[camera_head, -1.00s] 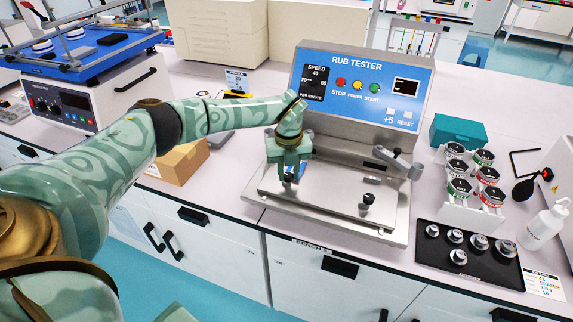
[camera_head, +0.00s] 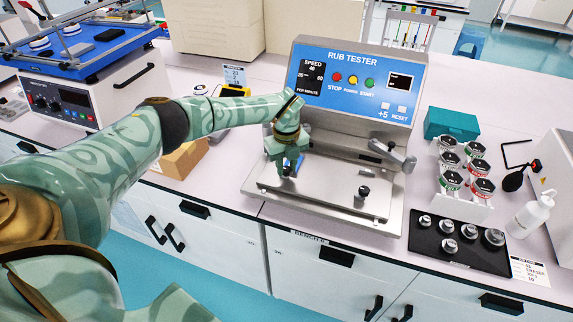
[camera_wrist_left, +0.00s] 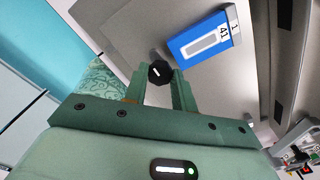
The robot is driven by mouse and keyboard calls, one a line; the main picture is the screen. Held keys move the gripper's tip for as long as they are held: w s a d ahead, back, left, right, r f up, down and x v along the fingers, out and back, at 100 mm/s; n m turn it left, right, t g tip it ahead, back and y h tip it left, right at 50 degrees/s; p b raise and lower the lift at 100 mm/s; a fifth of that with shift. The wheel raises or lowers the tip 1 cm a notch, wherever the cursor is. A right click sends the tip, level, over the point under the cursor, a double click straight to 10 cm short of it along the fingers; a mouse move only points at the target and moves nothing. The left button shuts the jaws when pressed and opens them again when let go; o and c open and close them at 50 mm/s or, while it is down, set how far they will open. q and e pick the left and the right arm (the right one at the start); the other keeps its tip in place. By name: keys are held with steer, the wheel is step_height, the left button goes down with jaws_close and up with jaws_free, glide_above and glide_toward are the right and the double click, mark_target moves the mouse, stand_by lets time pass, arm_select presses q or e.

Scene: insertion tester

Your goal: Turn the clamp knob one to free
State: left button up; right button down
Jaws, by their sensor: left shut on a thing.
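The rub tester (camera_head: 345,85) stands on the bench, with a flat metal bed (camera_head: 325,198) in front of its blue panel. My left gripper (camera_head: 287,166) reaches down over the left part of the bed. In the left wrist view its two fingers (camera_wrist_left: 159,88) are shut on a dark clamp knob (camera_wrist_left: 158,72) with a pale mark on top. A blue block (camera_wrist_left: 205,40) with a white label reading 41 lies close beside that knob. A second black knob (camera_head: 363,192) stands free on the right of the bed. My right gripper does not show.
A metal arm with a handle (camera_head: 392,155) stands at the tester's right. Farther right are a rack of jars (camera_head: 466,170), a black tray of metal weights (camera_head: 462,240) and a white bottle (camera_head: 531,214). A cardboard box (camera_head: 183,159) sits left of the tester.

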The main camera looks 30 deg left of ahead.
mark_target(287, 169)
arm_select(q)
steer(key=o, duration=1)
steer(key=shift+r, duration=0.1)
step_height(287, 169, up, 16)
steer(key=p, duration=0.3)
